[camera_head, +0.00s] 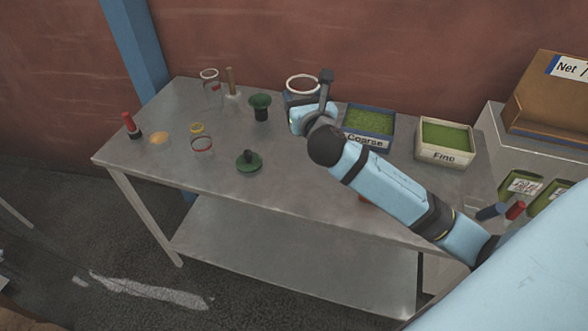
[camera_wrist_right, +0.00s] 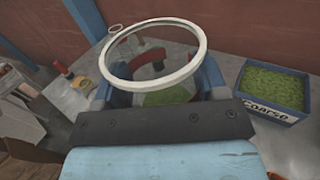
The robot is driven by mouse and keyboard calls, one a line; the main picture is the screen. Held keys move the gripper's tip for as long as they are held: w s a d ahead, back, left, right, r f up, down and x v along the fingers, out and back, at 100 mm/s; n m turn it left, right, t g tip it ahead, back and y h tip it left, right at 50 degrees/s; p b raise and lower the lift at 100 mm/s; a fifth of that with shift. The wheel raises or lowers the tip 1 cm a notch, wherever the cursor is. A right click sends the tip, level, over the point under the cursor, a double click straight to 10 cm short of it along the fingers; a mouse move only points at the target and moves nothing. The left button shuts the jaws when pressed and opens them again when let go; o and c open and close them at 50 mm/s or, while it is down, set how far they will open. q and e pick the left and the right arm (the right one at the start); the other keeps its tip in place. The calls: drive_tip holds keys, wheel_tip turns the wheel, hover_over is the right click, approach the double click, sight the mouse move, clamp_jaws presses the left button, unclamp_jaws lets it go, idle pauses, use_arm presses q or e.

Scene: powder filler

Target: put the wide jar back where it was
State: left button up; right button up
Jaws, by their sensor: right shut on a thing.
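My right gripper (camera_wrist_right: 165,85) is shut on the jar; in the head view the wrist and arm hide most of the jar's body. Something green shows through the jar in the wrist view; I cannot tell if it is inside. I cannot tell if the jar's base touches the table. My left gripper is not in view.
Right of the jar stand the Coarse tray (camera_head: 369,121) and the Fine tray (camera_head: 445,138). A dark green funnel (camera_head: 261,104) is to its left. A tall glass jar (camera_head: 211,90), a small glass (camera_head: 202,148) and a green-based piece (camera_head: 249,162) stand further left.

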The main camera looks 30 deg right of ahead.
drive_tip(key=shift+w+d+f+h, duration=0.3)
drive_tip(key=shift+w+d+f, duration=0.25)
drive_tip(key=shift+f, duration=0.1)
use_arm(q)
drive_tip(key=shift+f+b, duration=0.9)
drive_tip(key=shift+b, duration=0.4)
use_arm(e)
drive_tip(key=shift+f, duration=9.2)
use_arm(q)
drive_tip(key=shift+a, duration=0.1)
use_arm(e)
drive_tip(key=shift+f, duration=0.2)
drive_tip(key=o, duration=1)
drive_tip(key=shift+r, duration=0.25)
drive_tip(key=b+v, duration=0.1)
drive_tip(key=v, duration=1.1)
drive_tip(key=shift+a+r, duration=0.1)
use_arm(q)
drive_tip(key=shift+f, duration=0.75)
